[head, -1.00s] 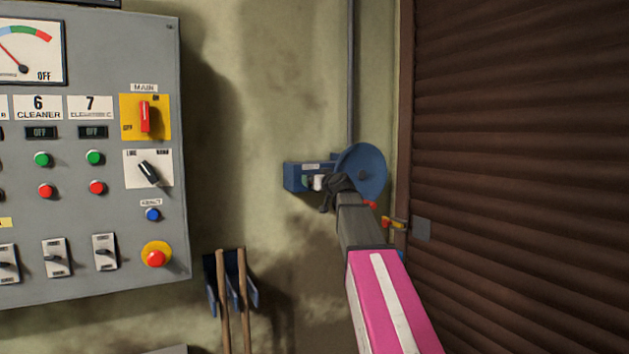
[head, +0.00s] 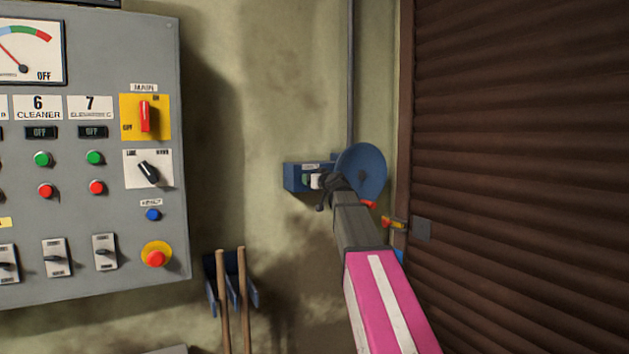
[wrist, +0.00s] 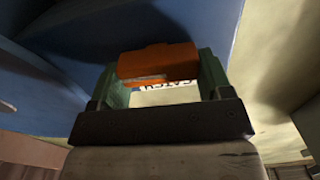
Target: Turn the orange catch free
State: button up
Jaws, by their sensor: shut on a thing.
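The orange catch (wrist: 158,61) lies between the two green fingers of my gripper (wrist: 160,85) in the wrist view, and the gripper is shut on it. The catch looks close to level across the fingers. In the head view my gripper (head: 338,188) reaches the small blue wall unit, and my arm hides the catch there. The blue round disc (head: 362,170) stands just right of the gripper. A white label with dark lettering (wrist: 165,86) shows behind the catch, partly covered.
The blue box (head: 296,177) with a green and a white button is fixed to the wall. A grey control panel (head: 110,240) is at the left. A brown roller shutter (head: 520,150) with a small yellow-red latch (head: 393,223) is at the right. Wooden-handled tools (head: 243,300) hang below.

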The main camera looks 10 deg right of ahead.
jog(key=m, duration=0.4)
jog(key=shift+d, duration=0.15)
jog(key=m, duration=0.4)
jog(key=shift+w+d+f+m, duration=0.1)
jog(key=shift+d+f+m, duration=0.05)
jog(key=shift+m, duration=0.25)
jog(key=m, duration=0.4)
jog(key=shift+f, duration=0.15)
jog(key=m, duration=0.4)
jog(key=shift+d+f+m, duration=0.1)
jog(key=shift+f+m, duration=0.05)
jog(key=shift+m, duration=0.15)
jog(key=o, duration=0.9)
